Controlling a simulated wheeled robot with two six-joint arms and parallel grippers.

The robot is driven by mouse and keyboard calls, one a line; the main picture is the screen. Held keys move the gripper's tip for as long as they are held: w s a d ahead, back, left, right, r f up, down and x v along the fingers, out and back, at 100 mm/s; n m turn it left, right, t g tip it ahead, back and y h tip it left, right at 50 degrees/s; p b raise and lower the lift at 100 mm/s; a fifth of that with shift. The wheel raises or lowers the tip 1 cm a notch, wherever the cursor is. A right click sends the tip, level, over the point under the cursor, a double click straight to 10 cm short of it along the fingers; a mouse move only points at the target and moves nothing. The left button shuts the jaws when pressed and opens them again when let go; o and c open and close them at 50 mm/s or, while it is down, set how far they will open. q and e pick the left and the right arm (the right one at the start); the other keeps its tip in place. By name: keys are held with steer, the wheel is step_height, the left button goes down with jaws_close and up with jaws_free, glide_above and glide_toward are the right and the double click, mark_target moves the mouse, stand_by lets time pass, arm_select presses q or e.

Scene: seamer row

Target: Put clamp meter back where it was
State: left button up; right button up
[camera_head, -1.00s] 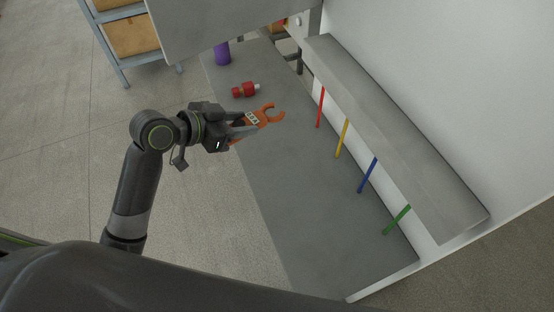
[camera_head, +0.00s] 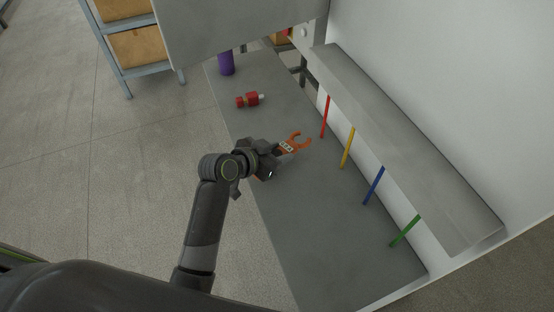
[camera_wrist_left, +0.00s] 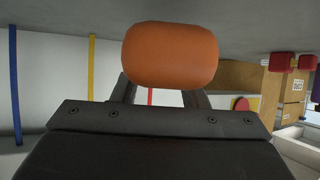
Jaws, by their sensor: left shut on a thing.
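An orange clamp meter (camera_head: 290,146) with an open-looking hooked jaw is held in my left gripper (camera_head: 277,151), over the grey bench (camera_head: 330,235). The meter's jaw points right, towards the coloured strips at the back of the bench. In the left wrist view the orange end of the clamp meter (camera_wrist_left: 170,55) fills the space between and beyond the fingers (camera_wrist_left: 160,97). I cannot tell whether the meter touches the bench. My right gripper is not in view.
A red bottle (camera_head: 248,100) lies on the bench and a purple cylinder (camera_head: 226,63) stands at its far end. Red (camera_head: 325,117), yellow (camera_head: 347,148), blue (camera_head: 373,186) and green (camera_head: 404,231) strips line the raised ledge (camera_head: 400,150). The near bench is clear.

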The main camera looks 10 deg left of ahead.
arm_select(q)
steer(key=shift+f, duration=1.65)
steer(key=shift+f, duration=0.15)
steer(key=o, duration=1.2)
steer(key=shift+a+r, duration=0.1)
steer(key=shift+r, duration=0.1)
steer(key=v, duration=1.2)
steer(key=shift+b, duration=0.3)
steer(key=shift+f, duration=0.1)
